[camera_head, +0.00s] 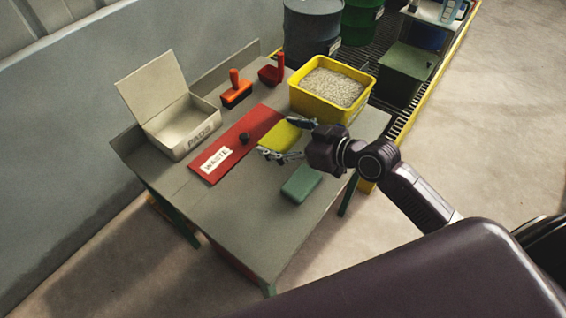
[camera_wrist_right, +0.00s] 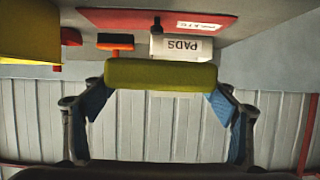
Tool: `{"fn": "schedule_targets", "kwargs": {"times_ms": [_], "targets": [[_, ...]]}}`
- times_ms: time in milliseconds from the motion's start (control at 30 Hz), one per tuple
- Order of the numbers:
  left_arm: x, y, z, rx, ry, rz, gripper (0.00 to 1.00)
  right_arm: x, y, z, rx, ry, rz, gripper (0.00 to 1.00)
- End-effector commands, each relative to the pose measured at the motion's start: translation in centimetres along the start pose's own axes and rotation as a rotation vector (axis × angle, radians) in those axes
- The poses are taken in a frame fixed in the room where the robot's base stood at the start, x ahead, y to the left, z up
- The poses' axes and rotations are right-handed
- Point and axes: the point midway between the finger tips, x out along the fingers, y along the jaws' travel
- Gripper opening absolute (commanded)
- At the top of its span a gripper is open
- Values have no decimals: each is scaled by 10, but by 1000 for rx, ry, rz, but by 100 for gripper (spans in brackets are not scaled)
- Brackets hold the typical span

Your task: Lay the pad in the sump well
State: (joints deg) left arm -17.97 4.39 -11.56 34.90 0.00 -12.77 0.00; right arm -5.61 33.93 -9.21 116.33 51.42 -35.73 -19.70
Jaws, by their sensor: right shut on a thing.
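A yellow-green pad (camera_head: 281,137) is held in my right gripper (camera_head: 288,141) above the table, in front of the yellow tub. In the right wrist view the pad (camera_wrist_right: 160,74) shows edge-on, with a finger of the gripper (camera_wrist_right: 160,92) pressed at each end. My left gripper is not in view.
On the table (camera_head: 230,222) stand an open PADS box (camera_head: 182,127), a red WASTE lid (camera_head: 240,140), an orange-handled block (camera_head: 236,93), a red scoop (camera_head: 271,72), a yellow tub (camera_head: 312,102) of granules and a teal block (camera_head: 301,183). Drums (camera_head: 313,32) and grating (camera_head: 401,118) lie behind.

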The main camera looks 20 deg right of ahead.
Motion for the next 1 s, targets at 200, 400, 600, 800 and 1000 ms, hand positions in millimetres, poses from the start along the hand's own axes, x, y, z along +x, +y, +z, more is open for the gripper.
{"fn": "schedule_targets", "kwargs": {"times_ms": [200, 400, 600, 800, 1000], "targets": [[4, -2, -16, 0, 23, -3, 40, 21, 0, 51, 3, -2, 0, 62], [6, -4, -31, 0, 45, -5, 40, 29, 0, 69, 0, 1, 0, 62], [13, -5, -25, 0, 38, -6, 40, 40, 0, 97, 2, -1, 0, 62], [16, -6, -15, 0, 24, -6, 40, 45, 0, 110, -1, 0, 1, 62], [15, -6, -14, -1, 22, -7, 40, 45, 0, 109, -1, 1, 0, 62]]}}
